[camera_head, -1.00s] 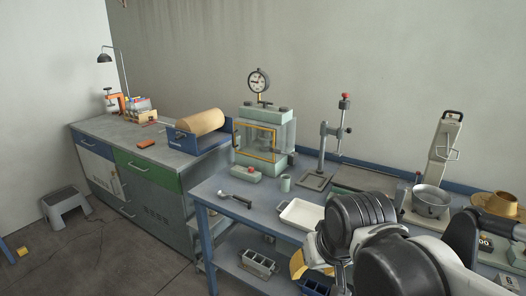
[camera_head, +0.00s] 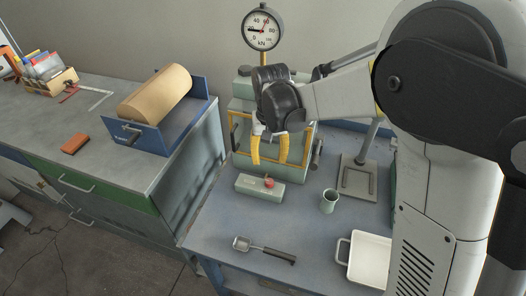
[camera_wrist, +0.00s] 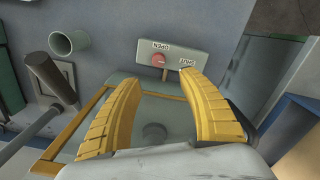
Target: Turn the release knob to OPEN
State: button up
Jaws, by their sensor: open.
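The red release knob (camera_head: 268,182) sits on a pale green control box (camera_head: 251,190) on the bench, in front of the press. In the wrist view the knob (camera_wrist: 158,59) is on the box's face, with the labels OPEN and SHUT upside down beside it. I cannot tell which label the knob points to. My gripper (camera_head: 269,152) has yellow fingers, pointing down in front of the press's yellow-framed window. In the wrist view its fingers (camera_wrist: 162,82) are spread and empty. The knob shows beyond and between the fingertips, apart from them.
The green press (camera_head: 240,112) with a dial gauge (camera_head: 262,29) stands right behind the gripper. A grey-green cup (camera_head: 328,201), a white tray (camera_head: 370,260) and a scoop-like tool (camera_head: 265,250) lie nearby. The bench left of the scoop is clear.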

aim_at(269, 181)
jog(key=f+b, duration=0.1)
jog(key=f, duration=0.2)
jog(key=f+b, duration=0.1)
jog(key=f, duration=0.3)
jog(key=f+b, duration=0.2)
jog(key=f, duration=0.1)
jog(key=shift+s+d+f, duration=0.15)
jog(key=shift+s+f, duration=0.1)
jog(key=shift+f, duration=0.05)
grip_shut()
